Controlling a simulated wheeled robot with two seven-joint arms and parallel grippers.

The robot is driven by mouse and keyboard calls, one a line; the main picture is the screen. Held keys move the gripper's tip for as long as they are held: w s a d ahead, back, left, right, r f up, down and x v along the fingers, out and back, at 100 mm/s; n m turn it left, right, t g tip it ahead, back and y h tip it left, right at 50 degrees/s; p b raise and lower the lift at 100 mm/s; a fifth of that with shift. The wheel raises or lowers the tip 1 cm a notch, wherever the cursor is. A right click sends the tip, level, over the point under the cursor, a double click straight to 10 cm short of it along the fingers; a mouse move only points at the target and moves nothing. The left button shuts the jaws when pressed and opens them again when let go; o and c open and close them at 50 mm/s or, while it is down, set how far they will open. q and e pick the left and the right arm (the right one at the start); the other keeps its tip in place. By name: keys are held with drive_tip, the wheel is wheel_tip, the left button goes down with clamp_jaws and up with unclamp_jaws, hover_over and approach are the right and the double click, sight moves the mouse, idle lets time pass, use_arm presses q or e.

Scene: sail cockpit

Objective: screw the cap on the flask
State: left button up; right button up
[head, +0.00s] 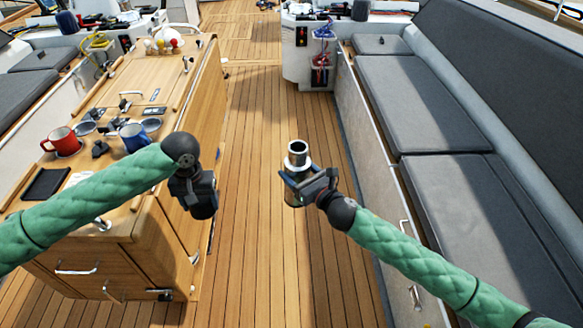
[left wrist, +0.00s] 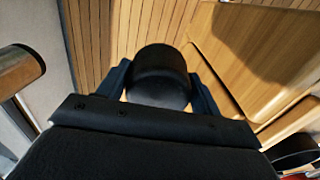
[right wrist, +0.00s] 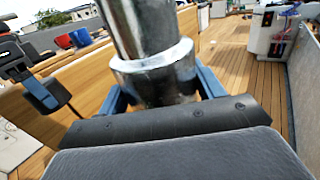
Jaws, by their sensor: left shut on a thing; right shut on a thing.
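The flask (head: 298,156) is a shiny metal bottle with an open neck, standing upright in my right gripper (head: 297,182) above the deck. Its metal neck and collar fill the middle of the right wrist view (right wrist: 155,65), between the blue fingers. My left gripper (head: 202,200) is beside the wooden cabinet, to the left of the flask and apart from it. The left wrist view shows its two blue fingers closed around a black round cap (left wrist: 160,77). In the head view the cap is hard to tell from the dark gripper.
A wooden cockpit table (head: 130,85) at left carries a red mug (head: 64,142), a blue mug (head: 134,138) and a dark tray (head: 46,184). Grey cushioned benches (head: 480,200) line the right side. The plank deck (head: 255,240) between is clear.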

drive_tip(key=s+d+m+t+h, duration=0.1)
drive_tip(key=s+d+m+h, duration=0.2)
drive_tip(key=d, duration=0.4)
drive_tip(key=s+d+f+m+t+h, duration=0.1)
drive_tip(key=s+d+m+t+h, duration=0.1)
drive_tip(key=s+d+h, duration=0.3)
drive_tip(key=shift+s+d+f+m+h, duration=0.2)
drive_tip(key=shift+d+m+h, duration=0.6)
drive_tip(key=shift+d+h, duration=0.25)
drive_tip(key=shift+a, duration=0.1)
